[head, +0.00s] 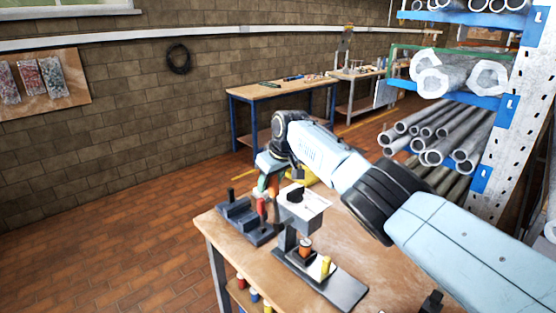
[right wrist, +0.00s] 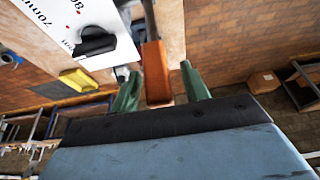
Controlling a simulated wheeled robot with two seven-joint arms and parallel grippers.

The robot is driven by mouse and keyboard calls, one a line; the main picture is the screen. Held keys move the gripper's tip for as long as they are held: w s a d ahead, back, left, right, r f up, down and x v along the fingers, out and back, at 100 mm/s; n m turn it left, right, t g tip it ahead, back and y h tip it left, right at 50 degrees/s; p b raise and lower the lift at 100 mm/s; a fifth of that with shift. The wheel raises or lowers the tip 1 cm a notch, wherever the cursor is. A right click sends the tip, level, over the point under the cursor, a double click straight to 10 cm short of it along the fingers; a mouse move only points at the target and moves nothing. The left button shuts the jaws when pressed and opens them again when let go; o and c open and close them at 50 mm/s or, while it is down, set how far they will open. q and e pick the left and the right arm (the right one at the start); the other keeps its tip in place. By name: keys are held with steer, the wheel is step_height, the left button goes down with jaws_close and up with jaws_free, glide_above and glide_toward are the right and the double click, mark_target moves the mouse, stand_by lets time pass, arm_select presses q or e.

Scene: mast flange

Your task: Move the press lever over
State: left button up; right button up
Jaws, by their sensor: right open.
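In the right wrist view, an orange lever grip (right wrist: 155,72) on a dark bar stands between the two green fingers of my right gripper (right wrist: 162,90). The fingers are apart, with one on each side of the grip; I cannot tell whether either touches it. In the head view, my right gripper (head: 267,184) points down over the workbench, beside a white plate (head: 312,201) with a black part on it. The orange grip (head: 275,184) shows only in part there. In the right wrist view, the plate (right wrist: 72,18) carries printed numbers. My left gripper is out of view.
The wooden workbench (head: 375,270) holds a dark grey block fixture (head: 240,214) with a red-handled part (head: 262,207). Nearer is a dark base (head: 345,291) with orange and yellow pieces. A pipe rack (head: 500,130) stands at right. Floor at left is clear.

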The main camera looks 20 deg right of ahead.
steer(key=shift+s+d+r, duration=0.1)
steer(key=shift+d+r, duration=0.05)
steer(key=shift+r, duration=0.35)
steer(key=b+v, duration=0.1)
steer(key=v, duration=1)
steer(key=shift+s+r, duration=0.25)
steer(key=shift+r, duration=0.05)
